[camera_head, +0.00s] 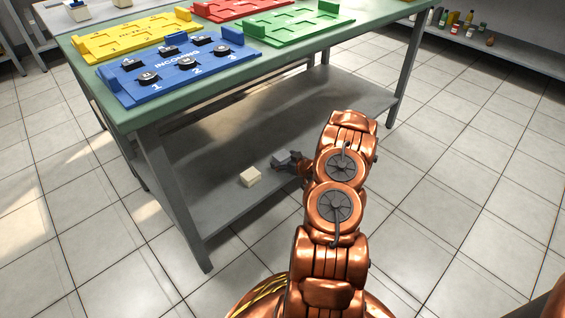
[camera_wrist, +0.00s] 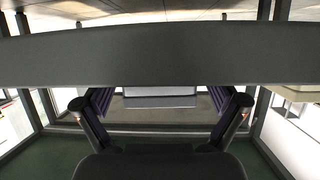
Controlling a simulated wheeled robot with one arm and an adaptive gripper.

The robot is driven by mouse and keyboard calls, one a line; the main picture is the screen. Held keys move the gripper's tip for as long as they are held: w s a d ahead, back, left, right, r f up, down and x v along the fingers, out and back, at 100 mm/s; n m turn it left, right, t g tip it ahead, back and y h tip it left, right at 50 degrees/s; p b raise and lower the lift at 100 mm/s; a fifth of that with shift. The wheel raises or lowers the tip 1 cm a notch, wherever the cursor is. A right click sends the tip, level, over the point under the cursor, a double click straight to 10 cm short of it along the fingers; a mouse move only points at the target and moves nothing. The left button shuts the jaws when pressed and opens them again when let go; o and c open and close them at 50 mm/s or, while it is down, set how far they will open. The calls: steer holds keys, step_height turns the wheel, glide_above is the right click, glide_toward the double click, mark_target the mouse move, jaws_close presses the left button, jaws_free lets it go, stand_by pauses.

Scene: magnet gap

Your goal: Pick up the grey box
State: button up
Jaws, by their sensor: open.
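The grey box (camera_head: 280,157) is on the lower shelf of the green-topped table, small and partly hidden by my gripper in the head view. My gripper (camera_head: 292,162) reaches under the tabletop from the right, close by the box. In the wrist view the open fingers (camera_wrist: 160,103) stand on either side of a light grey box face (camera_wrist: 160,92). A dark bar across the wrist view hides the box's upper part. I cannot tell whether the fingers touch it.
A cream block (camera_head: 250,177) lies on the shelf (camera_head: 225,205) to the left of my gripper. Above is the tabletop with blue (camera_head: 180,85), yellow (camera_head: 150,32), green (camera_head: 298,25) and red (camera_head: 235,8) trays. A table leg (camera_head: 175,200) stands at the near left corner.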

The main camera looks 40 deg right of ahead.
steer(key=c, duration=1.2)
